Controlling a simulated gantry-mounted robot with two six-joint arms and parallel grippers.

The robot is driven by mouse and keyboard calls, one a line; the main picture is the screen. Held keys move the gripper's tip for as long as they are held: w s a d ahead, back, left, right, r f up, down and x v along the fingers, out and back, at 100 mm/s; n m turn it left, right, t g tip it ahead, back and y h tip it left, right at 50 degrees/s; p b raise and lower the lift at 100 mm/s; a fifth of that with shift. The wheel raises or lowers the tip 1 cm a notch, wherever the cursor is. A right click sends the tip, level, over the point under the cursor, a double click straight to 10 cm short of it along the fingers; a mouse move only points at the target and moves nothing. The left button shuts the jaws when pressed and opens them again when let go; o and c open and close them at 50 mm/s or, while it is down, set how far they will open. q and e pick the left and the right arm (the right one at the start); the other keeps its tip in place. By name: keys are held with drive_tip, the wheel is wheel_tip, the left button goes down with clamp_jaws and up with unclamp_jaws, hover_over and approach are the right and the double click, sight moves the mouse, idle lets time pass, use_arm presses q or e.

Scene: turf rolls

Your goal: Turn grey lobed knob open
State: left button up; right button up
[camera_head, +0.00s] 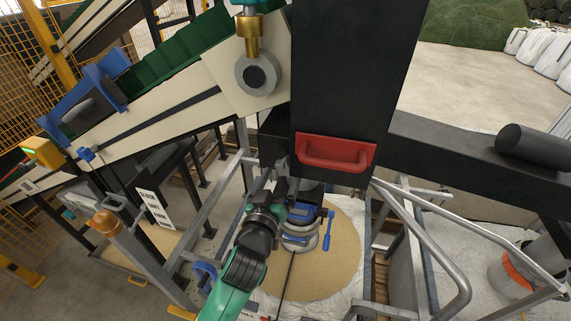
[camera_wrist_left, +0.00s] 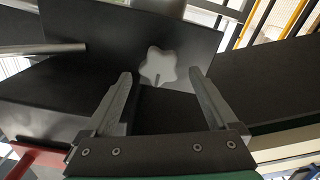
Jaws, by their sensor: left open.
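The grey lobed knob (camera_wrist_left: 157,66) is pale and star-shaped, mounted on a dark panel in the left wrist view. My left gripper (camera_wrist_left: 163,77) is open, with one finger on each side of the knob in the picture. The knob appears beyond the fingertips, and I see no contact; the exact gap cannot be told. In the head view my left gripper (camera_head: 283,178) is by the foot of the black column, below and left of a red handle. I cannot make out the knob there. My right gripper is in neither view.
The black column (camera_head: 347,80) carries the red handle (camera_head: 337,152). A blue lever (camera_head: 327,230) stands over a round tan disc (camera_head: 335,265) beside my wrist. Grey tube rails (camera_head: 425,245) rise at the right, and a green conveyor (camera_head: 165,65) slopes at upper left.

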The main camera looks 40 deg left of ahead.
sight(287, 170)
use_arm(q)
drive_tip(key=x, duration=0.4)
drive_tip(key=shift+w+a, duration=0.15)
drive_tip(key=shift+w, duration=0.05)
drive_tip(key=c, duration=1.4)
drive_tip(key=shift+m, duration=0.4)
drive_tip(key=m+p, duration=0.1)
drive_tip(key=m, duration=0.2)
drive_tip(key=shift+r+m+p, duration=0.1)
drive_tip(key=shift+m+p, duration=0.2)
drive_tip(key=m, duration=0.1)
drive_tip(key=m+p, duration=0.1)
drive_tip(key=m, duration=0.2)
drive_tip(key=shift+w+d+m+p, duration=0.1)
drive_tip(key=shift+d+m+p, duration=0.15)
drive_tip(key=shift+m+p, duration=0.05)
drive_tip(key=m+p, duration=0.2)
drive_tip(key=m, duration=0.2)
drive_tip(key=shift+d, duration=0.1)
drive_tip(key=shift+w+f+m+p, duration=0.15)
drive_tip(key=shift+m+p, duration=0.3)
drive_tip(key=shift+m, duration=0.8)
drive_tip(key=shift+s+f+m+p, duration=0.1)
drive_tip(key=shift+m+p, duration=0.3)
drive_tip(key=shift+m, duration=0.85)
